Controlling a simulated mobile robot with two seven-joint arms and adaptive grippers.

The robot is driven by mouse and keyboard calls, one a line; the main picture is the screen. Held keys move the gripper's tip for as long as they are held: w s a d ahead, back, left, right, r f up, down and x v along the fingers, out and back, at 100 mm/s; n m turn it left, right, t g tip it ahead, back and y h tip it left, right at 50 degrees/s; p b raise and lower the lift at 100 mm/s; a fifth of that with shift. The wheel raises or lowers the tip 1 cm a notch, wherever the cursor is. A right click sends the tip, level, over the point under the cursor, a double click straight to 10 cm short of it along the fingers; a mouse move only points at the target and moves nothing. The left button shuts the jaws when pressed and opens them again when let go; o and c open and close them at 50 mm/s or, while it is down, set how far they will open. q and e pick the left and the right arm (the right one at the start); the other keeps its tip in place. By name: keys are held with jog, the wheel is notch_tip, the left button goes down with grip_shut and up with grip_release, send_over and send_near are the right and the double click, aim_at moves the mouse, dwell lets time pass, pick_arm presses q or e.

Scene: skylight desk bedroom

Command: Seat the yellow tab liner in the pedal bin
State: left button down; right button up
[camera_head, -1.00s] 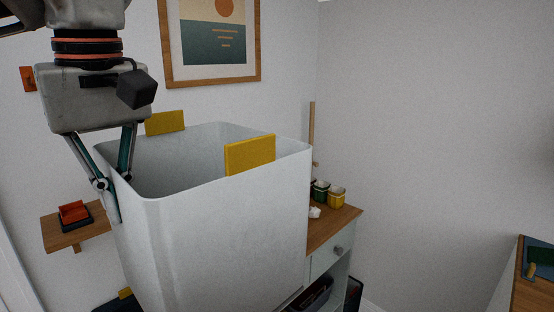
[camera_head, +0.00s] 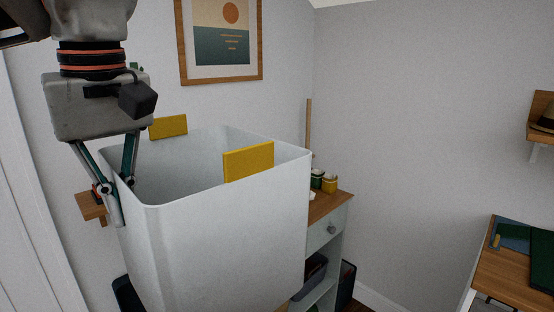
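The liner (camera_head: 225,235) is a large pale grey, open-topped square bucket with two yellow tabs, one on its near rim (camera_head: 248,161) and one on its far rim (camera_head: 168,126). It fills the middle of the head view, upright and close to me. My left gripper (camera_head: 120,203) points down at the liner's left wall, one finger outside and one inside, shut on that wall. The liner appears held up in the air; its bottom is out of frame. My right gripper is not in view. I cannot make out the pedal bin.
A wooden-topped cabinet (camera_head: 325,204) with small green and yellow pots stands behind the liner at right. A wooden desk (camera_head: 510,268) is at the far right. A small wall shelf (camera_head: 90,206) is behind the gripper. A framed picture (camera_head: 221,40) hangs on the wall.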

pick_arm(q)
jog(key=w+a+f+m, duration=0.1)
jog(key=w+f, duration=0.1)
jog(key=f, duration=0.2)
jog(key=w+f+m, duration=0.1)
jog(key=w+f, duration=0.1)
jog(key=f, duration=0.2)
jog(key=w+a+f+m, duration=0.1)
jog(key=w+f, duration=0.1)
jog(key=f, duration=0.3)
jog(key=shift+w+a, duration=0.1)
jog(key=shift+a, duration=0.2)
jog(key=f+m, duration=0.1)
jog(key=f, duration=0.2)
jog(key=f+m, duration=0.1)
jog(key=f, duration=0.2)
jog(key=w+a+f, duration=0.1)
jog(key=f, duration=0.2)
jog(key=shift+a+m+h, duration=0.1)
jog(key=shift+m+h, duration=0.2)
jog(key=shift+m, duration=0.1)
notch_tip(320, 180, down, 9)
jog(key=s+m, duration=0.1)
jog(key=m, duration=0.2)
jog(key=shift+s+a+f, duration=0.15)
jog(key=shift+s+f, duration=0.05)
jog(key=shift+s, duration=0.05)
